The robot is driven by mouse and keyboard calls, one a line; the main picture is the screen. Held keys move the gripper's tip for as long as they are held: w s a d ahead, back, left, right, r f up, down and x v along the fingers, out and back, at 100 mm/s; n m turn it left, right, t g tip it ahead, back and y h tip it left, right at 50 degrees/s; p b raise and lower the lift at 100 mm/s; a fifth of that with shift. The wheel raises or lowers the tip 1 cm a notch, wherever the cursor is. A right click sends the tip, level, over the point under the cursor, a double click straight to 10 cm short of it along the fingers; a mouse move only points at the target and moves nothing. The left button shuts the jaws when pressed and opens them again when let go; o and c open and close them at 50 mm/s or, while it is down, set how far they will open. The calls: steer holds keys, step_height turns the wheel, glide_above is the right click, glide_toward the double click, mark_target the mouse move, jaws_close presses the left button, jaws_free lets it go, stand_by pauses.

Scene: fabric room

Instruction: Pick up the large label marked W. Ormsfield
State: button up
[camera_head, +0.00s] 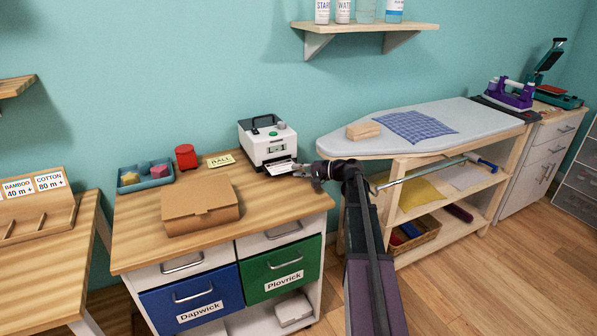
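A white label printer (268,142) with a dark top and a green button stands at the back right of the wooden cabinet top. A white label (281,168) lies at its front slot; its print is too small to read, so I cannot tell if it says W. Ormsfield. My gripper (303,172) is just right of this label, low over the cabinet's right edge. I cannot tell whether its fingers touch the label or how far apart they are. My arm comes up from the lower right of the picture.
A cardboard box (200,207), a blue tray (146,177), a red jar (186,157) and a yellow card (221,160) share the cabinet top (275,202). An ironing board (470,123) stands close on the right. A wall shelf (365,27) hangs above.

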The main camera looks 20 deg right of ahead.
steer(key=shift+c, duration=0.2)
jaws_close()
step_height(320, 180, up, 3)
steer(key=p, duration=0.2)
steer(key=shift+f+p, duration=0.2)
steer(key=shift+p, duration=0.15)
steer(key=r+p+v, duration=0.2)
steer(key=p+v, duration=0.3)
steer(key=v, duration=0.9)
steer(key=shift+r, duration=0.2)
stand_by(0.3)
steer(key=shift+d, duration=0.1)
